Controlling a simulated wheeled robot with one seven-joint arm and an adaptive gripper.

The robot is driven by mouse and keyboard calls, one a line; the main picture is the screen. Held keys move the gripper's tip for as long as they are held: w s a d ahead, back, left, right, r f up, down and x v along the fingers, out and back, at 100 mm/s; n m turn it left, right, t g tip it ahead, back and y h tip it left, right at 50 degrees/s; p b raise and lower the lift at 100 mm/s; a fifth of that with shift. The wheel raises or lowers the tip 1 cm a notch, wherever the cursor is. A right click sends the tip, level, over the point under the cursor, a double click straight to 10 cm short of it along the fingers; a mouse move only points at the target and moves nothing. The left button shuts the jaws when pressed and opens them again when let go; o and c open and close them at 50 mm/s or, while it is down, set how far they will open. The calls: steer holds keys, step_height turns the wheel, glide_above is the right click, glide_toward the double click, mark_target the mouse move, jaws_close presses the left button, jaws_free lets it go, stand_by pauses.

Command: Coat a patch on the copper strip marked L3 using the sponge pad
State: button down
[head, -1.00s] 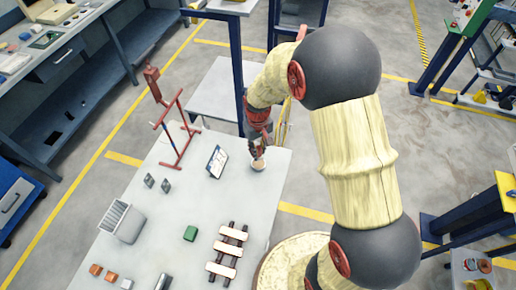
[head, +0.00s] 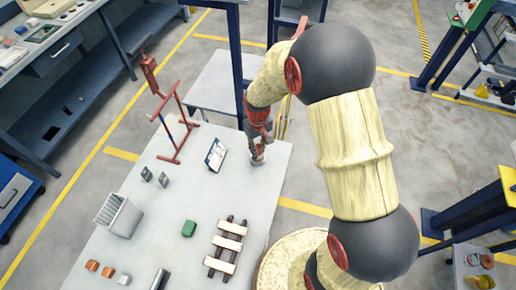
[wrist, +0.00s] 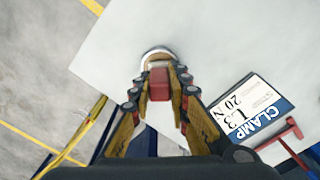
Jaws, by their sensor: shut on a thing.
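My gripper (head: 258,150) is low over the far right part of the grey table. In the wrist view its fingers (wrist: 159,84) are shut on a red block-like handle (wrist: 159,80), apparently the sponge pad's. A round pale piece (wrist: 157,53) lies at the handle's far end, against the table. I cannot tell whether it is the pad or a dish. Three pale strips (head: 225,244) lie across two dark rails at the table's near right, away from my gripper. Their marks cannot be read in the head view.
A card (wrist: 253,112) reading "CLAMP L3 20 N" stands left of my gripper in the head view. A red stand (head: 172,130) is farther left. The table's middle (head: 200,195) is clear.

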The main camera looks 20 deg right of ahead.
mark_target(258, 146)
steer(key=shift+f, duration=0.55)
stand_by(1.4)
steer(key=shift+r+p, duration=2.1)
steer(key=shift+r, duration=1.4)
steer(key=shift+s+r, duration=0.15)
steer(key=shift+m, duration=0.9)
steer(key=shift+w+f+b, duration=0.95)
steer(key=shift+w+b, duration=0.4)
steer(key=shift+b, duration=0.35)
steer(key=shift+w+f+b, duration=0.95)
steer(key=shift+w+b, duration=0.45)
steer(key=shift+b, duration=0.35)
steer(key=shift+w+f+b, duration=0.95)
steer(key=shift+w+b, duration=0.4)
steer(key=shift+b, duration=0.35)
